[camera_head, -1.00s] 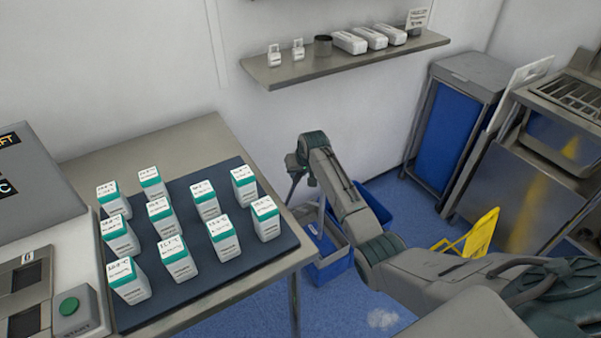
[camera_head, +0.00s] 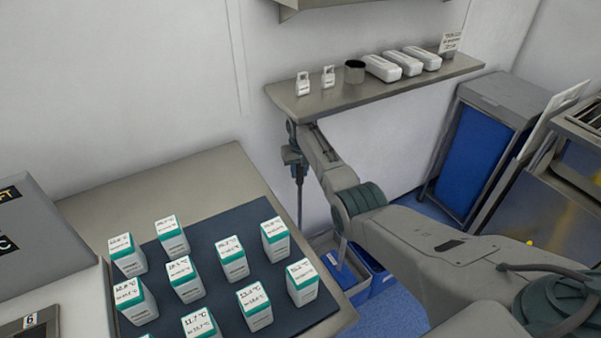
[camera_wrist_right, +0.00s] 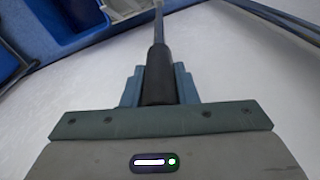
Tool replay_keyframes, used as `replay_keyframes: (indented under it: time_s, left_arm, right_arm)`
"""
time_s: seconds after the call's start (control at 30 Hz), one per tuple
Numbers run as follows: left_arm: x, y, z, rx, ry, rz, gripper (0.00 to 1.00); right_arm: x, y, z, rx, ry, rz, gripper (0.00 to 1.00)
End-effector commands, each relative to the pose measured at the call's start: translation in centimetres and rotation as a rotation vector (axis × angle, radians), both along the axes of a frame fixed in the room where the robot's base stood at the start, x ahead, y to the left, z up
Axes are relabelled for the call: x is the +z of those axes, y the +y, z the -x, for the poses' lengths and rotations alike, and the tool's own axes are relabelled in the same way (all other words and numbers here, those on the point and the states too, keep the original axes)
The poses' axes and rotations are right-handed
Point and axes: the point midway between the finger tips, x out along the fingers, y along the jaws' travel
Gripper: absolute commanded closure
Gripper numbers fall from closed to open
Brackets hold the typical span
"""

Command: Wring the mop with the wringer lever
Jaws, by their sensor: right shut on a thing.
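My right gripper (camera_head: 294,155) is in front of the wall, just below the shelf. It is shut on a thin upright pole (camera_head: 300,198), which looks like the mop handle. In the right wrist view, the gripper (camera_wrist_right: 158,88) closes around the dark grip (camera_wrist_right: 157,75) of this pole, with a thinner metal rod running on beyond it. The blue and grey mop bucket (camera_head: 343,268) stands on the floor, partly hidden behind the table and my arm. Part of it seems to show in the right wrist view (camera_wrist_right: 60,28). The mop head and wringer lever cannot be made out.
A table (camera_head: 190,165) with a dark mat (camera_head: 215,228) and several white-and-green boxes is at the left. A wall shelf (camera_head: 375,90) with small containers is just above my right gripper. A blue-sided bin (camera_head: 475,150) and metal cart stand at the right.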

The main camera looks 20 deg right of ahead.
Motion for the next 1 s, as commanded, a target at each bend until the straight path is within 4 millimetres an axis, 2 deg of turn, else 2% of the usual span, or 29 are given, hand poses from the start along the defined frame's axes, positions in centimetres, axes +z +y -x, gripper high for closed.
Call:
replay_keyframes:
  time_s: [0.3, 0.6, 0.63, 0.7, 1.0]
  left_arm:
    - [0.4, -0.1, -0.5, -0.001, -0.007, 0.000, 0.53]
    - [0.3, -0.1, 0.1, -0.001, 0.002, 0.001, 0.53]
    - [0.3, -0.1, 0.2, -0.001, 0.003, 0.001, 0.53]
    - [0.2, -0.1, 0.4, -0.001, 0.006, 0.001, 0.53]
    - [0.2, 0.2, 0.0, 0.000, 0.004, -0.002, 0.53]
  right_arm:
    - [0.0, 0.1, -0.3, 0.001, 0.019, 0.003, 1.00]
    - [0.3, 0.0, -0.4, 0.002, 0.013, 0.004, 1.00]
    - [0.3, 0.0, -0.4, 0.001, 0.012, 0.005, 0.68]
    - [0.3, 0.0, -0.4, 0.001, 0.014, 0.004, 0.54]
    - [0.0, 0.0, -0.2, 0.001, 0.020, 0.002, 0.52]
